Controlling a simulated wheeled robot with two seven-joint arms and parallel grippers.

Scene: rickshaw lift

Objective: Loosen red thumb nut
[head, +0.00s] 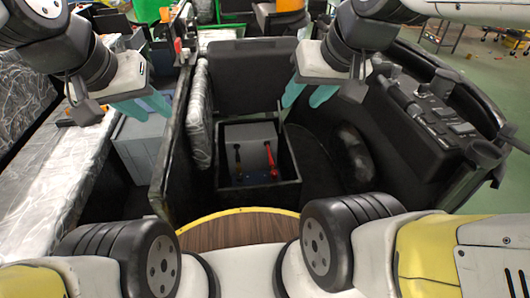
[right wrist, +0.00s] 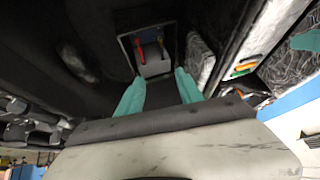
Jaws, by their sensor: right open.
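A grey battery (head: 251,145) sits in an open black box (head: 287,188) in the middle of the head view. A red cable fitting (head: 271,160) is on its right side and a dark one with a yellowish top (head: 238,160) on its left. The red fitting also shows in the right wrist view (right wrist: 139,50); the nut itself is too small to make out. My right gripper (head: 299,105) is open and empty, above and to the right of the box. My left gripper (head: 158,116) looks open and empty, left of the box beyond a dark upright panel.
The box's black lid (head: 250,80) stands upright behind it. A dark panel (head: 175,125) and a plastic-wrapped pad (head: 199,115) rise on its left. A grey bin (head: 138,150) stands further left. A black dashboard-like panel (head: 425,115) is on the right.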

